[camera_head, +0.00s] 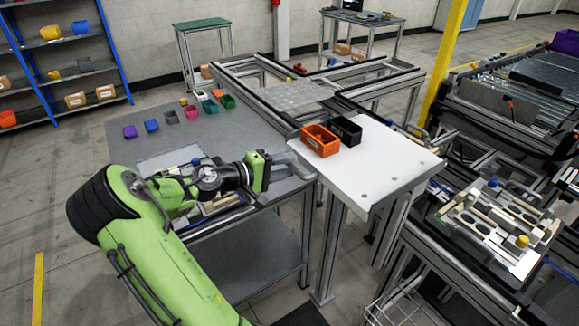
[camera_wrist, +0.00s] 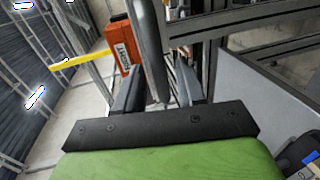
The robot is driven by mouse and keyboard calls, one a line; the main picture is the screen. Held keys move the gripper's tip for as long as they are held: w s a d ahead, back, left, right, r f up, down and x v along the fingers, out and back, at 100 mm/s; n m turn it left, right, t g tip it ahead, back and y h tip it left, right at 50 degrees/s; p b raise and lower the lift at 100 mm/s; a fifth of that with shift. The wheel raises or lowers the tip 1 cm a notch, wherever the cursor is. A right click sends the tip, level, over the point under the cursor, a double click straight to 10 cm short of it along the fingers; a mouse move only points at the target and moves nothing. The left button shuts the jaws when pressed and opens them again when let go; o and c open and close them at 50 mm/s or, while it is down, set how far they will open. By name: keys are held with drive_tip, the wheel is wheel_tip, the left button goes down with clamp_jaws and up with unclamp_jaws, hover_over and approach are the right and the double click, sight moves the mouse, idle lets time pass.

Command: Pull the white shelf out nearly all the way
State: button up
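The white shelf (camera_head: 385,160) is a flat white board on a metal frame, right of the grey table in the head view. A grey bar handle (camera_head: 296,167) is at its left edge. My gripper (camera_head: 278,164) is at this handle, reaching from the left. In the wrist view the grey handle (camera_wrist: 150,45) runs down between the two dark fingers of my gripper (camera_wrist: 158,85). Gaps show beside the handle, so the fingers look open around it. Whether either finger touches it is hard to tell.
An orange bin (camera_head: 320,141) and a black bin (camera_head: 345,131) stand on the shelf's back left part. Several small coloured bins sit on the grey table (camera_head: 255,135). A fixture with parts (camera_head: 500,225) stands to the right. Floor shows in front of the shelf.

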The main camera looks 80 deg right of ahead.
drive_tip(key=shift+x, duration=0.85)
drive_tip(key=shift+c, duration=0.3)
clamp_jaws()
drive_tip(key=f+p+v, duration=0.2)
drive_tip(key=p+v, duration=0.1)
drive_tip(key=v, duration=0.8)
drive_tip(key=f+p+v, duration=0.2)
drive_tip(key=p+v, duration=0.1)
drive_tip(key=v, duration=0.8)
drive_tip(key=shift+w+a+f, duration=0.3)
drive_tip(key=shift+w+a, duration=0.25)
drive_tip(key=shift+w, duration=0.05)
